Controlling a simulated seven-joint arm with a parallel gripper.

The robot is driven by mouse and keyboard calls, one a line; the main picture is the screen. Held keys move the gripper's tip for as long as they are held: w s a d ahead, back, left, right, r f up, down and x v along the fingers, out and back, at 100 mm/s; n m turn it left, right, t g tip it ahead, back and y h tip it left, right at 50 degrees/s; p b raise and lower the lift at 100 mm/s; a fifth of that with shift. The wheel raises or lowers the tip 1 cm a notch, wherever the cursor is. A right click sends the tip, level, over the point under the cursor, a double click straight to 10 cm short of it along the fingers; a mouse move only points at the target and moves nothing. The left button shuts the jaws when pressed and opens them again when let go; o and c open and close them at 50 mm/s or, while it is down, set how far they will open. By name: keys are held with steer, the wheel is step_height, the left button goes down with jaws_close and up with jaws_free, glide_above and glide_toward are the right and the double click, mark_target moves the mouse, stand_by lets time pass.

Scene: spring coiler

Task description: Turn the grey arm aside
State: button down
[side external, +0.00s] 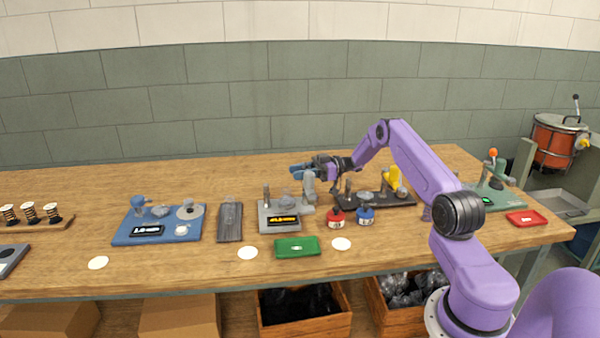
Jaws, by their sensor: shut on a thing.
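The grey coiler (306,209) stands mid-table, with a lit yellow display on its front. Its grey arm (308,184) stands up at the right rear of the machine. My gripper (297,170) reaches in from the right, with its blue fingertips at the top of the grey arm. It is shut on the grey arm, though the contact itself is small and partly hidden by the fingers.
A blue machine (122,238) and a dark grey tray (230,222) are to the left. A black machine (389,201), a red bottle (336,219) and a blue bottle (365,216) are close on the right. A green tray (297,247) lies in front.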

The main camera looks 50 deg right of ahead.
steer(key=shift+g, duration=0.3)
steer(key=c, duration=0.8)
jaws_free()
steer(key=shift+r, duration=0.15)
steer(key=s+r, duration=0.1)
steer(key=r, duration=0.2)
steer(key=s+a+r, duration=0.1)
steer(key=s+r, duration=0.1)
steer(key=s+a+r, duration=0.1)
steer(key=r, duration=0.2)
steer(key=shift+s+r, duration=0.2)
steer(key=shift+r, duration=0.15)
steer(key=s+a+r, duration=0.1)
steer(key=s, duration=0.1)
steer(key=s+a+r, duration=0.1)
steer(key=s, duration=0.2)
steer(key=s+a+r, duration=0.1)
steer(key=s+r, duration=0.1)
steer(key=s, duration=0.1)
steer(key=shift+s+a, duration=0.2)
steer(key=shift+a, duration=0.15)
